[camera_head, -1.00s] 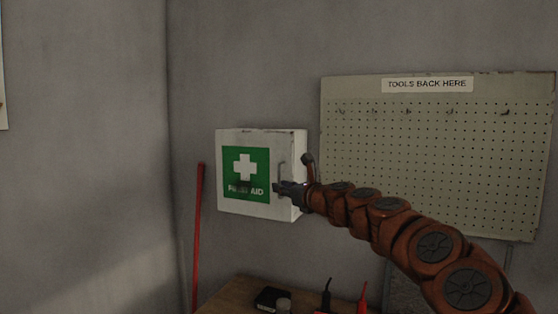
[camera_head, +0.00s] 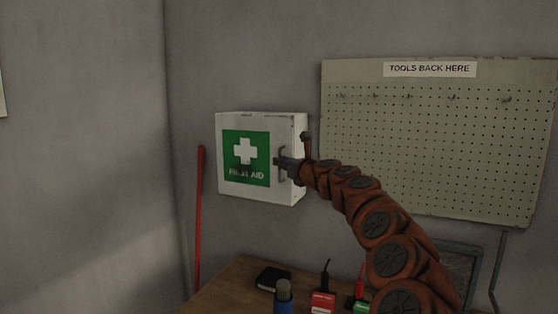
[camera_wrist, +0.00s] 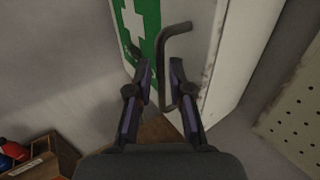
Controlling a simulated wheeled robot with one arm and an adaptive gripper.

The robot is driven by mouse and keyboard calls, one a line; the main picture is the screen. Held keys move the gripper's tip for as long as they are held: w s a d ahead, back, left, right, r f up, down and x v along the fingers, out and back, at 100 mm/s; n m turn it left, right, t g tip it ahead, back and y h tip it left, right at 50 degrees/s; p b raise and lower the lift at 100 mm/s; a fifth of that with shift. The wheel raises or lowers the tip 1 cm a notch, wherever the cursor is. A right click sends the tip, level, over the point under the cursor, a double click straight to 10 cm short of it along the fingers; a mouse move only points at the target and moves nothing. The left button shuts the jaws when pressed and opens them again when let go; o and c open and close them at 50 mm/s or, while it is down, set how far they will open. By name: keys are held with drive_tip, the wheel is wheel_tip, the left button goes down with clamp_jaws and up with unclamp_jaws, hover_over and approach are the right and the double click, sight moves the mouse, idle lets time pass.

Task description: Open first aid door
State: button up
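The white first aid box (camera_head: 290,137) hangs on the wall. Its front door (camera_head: 261,190) bears a green panel with a white cross and looks shut. The door also shows in the wrist view (camera_wrist: 195,50). A bent bar handle (camera_wrist: 163,75) is on the door's right side, and it also shows in the head view (camera_head: 282,152). My gripper (camera_wrist: 161,68) is at the handle, fingers parted, with the handle's upright bar between the fingertips. A small gap seems to show on each side of the bar. In the head view my gripper (camera_head: 281,164) partly covers the handle.
A pegboard (camera_head: 430,140) with a "TOOLS BACK HERE" sign (camera_head: 430,69) hangs to the right. A wooden bench (camera_head: 235,285) below holds a dark box (camera_head: 273,278), a blue-topped container (camera_head: 283,295) and small red items. A red pole (camera_head: 198,220) leans at the left.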

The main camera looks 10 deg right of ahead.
drive_tip(key=shift+x, duration=1)
drive_tip(key=shift+r, duration=0.1)
drive_tip(key=shift+c, duration=0.3)
clamp_jaws()
